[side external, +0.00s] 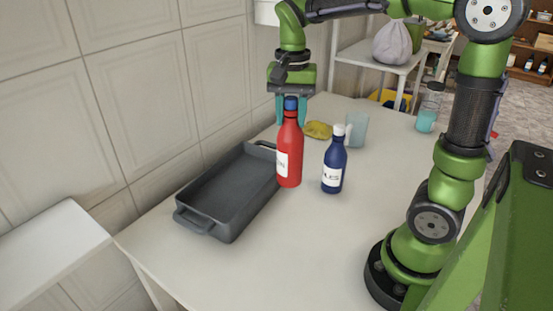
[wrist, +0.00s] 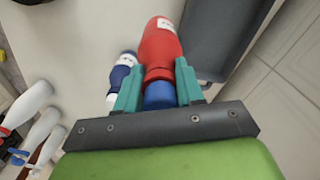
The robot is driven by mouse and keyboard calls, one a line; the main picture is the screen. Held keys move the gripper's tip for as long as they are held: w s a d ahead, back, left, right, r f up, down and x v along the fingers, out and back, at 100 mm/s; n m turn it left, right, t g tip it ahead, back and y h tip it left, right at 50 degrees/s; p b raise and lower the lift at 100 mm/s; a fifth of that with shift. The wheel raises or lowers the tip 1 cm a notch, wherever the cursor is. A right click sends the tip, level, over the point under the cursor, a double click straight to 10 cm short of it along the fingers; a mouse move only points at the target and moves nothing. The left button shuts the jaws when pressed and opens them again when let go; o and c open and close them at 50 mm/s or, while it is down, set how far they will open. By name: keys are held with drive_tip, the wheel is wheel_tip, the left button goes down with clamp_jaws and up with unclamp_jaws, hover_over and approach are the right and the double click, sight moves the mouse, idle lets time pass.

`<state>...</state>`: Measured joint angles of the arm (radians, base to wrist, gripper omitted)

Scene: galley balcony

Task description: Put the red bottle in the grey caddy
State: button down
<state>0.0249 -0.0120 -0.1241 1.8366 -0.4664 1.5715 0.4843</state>
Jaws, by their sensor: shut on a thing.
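The red bottle (side external: 289,150) is upright, with a blue cap and a white label. My gripper (side external: 291,113) points down from above, its teal fingers closed on either side of the bottle's neck and cap. In the wrist view, the red bottle (wrist: 160,45) sits between the fingers (wrist: 158,82). Whether its base touches the table is not clear. The grey caddy (side external: 207,230) is an open, empty tray with end handles, on the table just left of the bottle. In the wrist view, part of the caddy (wrist: 215,35) shows at the bottle's right.
A dark blue bottle (side external: 334,165) with a white cap stands close to the right of the red one. A yellow item (side external: 318,130) and a pale cup (side external: 357,129) stand behind. A tiled wall (side external: 130,90) borders the caddy's far side. The front of the table (side external: 270,260) is clear.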

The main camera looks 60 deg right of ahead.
drive_tip(key=w+d+f, duration=0.1)
drive_tip(key=w+f, duration=0.1)
drive_tip(key=w, duration=0.5)
drive_tip(key=w+d+f, duration=0.1)
drive_tip(key=w+f, duration=0.1)
drive_tip(key=w, duration=0.5)
drive_tip(key=shift+f, duration=0.4)
drive_tip(key=c, duration=0.7)
unclamp_jaws()
drive_tip(key=shift+f, duration=0.2)
